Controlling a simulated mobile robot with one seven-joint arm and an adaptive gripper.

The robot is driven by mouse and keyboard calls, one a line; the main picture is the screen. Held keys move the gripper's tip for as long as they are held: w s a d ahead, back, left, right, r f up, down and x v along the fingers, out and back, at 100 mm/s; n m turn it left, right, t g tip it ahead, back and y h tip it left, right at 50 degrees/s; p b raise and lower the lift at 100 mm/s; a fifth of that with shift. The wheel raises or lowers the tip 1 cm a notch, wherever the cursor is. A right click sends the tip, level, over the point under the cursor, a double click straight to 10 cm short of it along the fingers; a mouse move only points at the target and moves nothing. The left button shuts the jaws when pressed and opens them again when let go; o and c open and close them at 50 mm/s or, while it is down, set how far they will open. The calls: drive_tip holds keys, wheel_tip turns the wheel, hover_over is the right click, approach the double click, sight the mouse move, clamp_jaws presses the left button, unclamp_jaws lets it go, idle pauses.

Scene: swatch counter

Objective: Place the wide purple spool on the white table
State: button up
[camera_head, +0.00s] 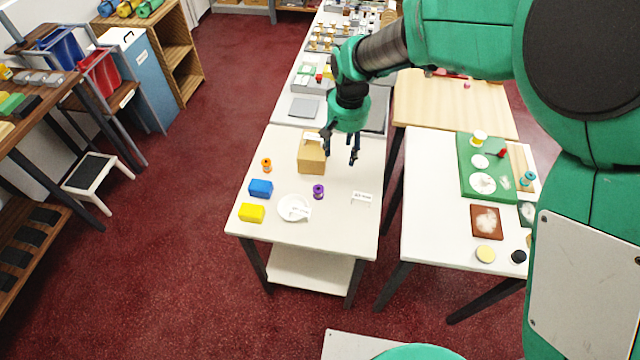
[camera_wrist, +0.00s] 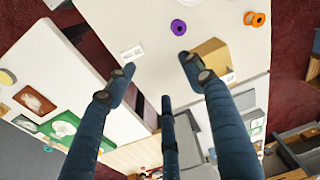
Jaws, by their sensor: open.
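A purple spool (camera_head: 318,191) stands on the white table (camera_head: 310,230) in the middle, right of a white plate. It also shows in the wrist view (camera_wrist: 178,27), near the top. An orange spool (camera_head: 266,165) stands at the left on the same table. A second white table (camera_head: 430,215) is at the right. My gripper (camera_head: 341,145) is open and empty, its fingers pointing down above the middle table, behind the purple spool and beside a cardboard box. In the wrist view the spread fingers (camera_wrist: 158,78) are apart from the spool.
A cardboard box (camera_head: 312,158) is close to my gripper. The white plate (camera_head: 292,207), blue block (camera_head: 261,188), yellow block (camera_head: 251,213) and a small card (camera_head: 361,198) share the table. Its front right is clear. The right table holds a green mat (camera_head: 475,169).

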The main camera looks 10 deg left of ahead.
drive_tip(key=g, duration=0.1)
hover_over(318, 189)
wheel_tip(318, 189, down, 10)
drive_tip(key=r, duration=0.1)
drive_tip(key=shift+w+d+f+n, duration=0.15)
drive_tip(key=shift+f+n, duration=0.1)
drive_tip(key=shift+n, duration=0.05)
drive_tip(key=shift+f, duration=0.1)
drive_tip(key=shift+f+b, duration=0.55)
drive_tip(key=shift+f, duration=3.65)
drive_tip(key=shift+f, duration=0.1)
drive_tip(key=shift+f+b, duration=0.7)
drive_tip(key=shift+f, duration=1.8)
drive_tip(key=c, duration=1.1)
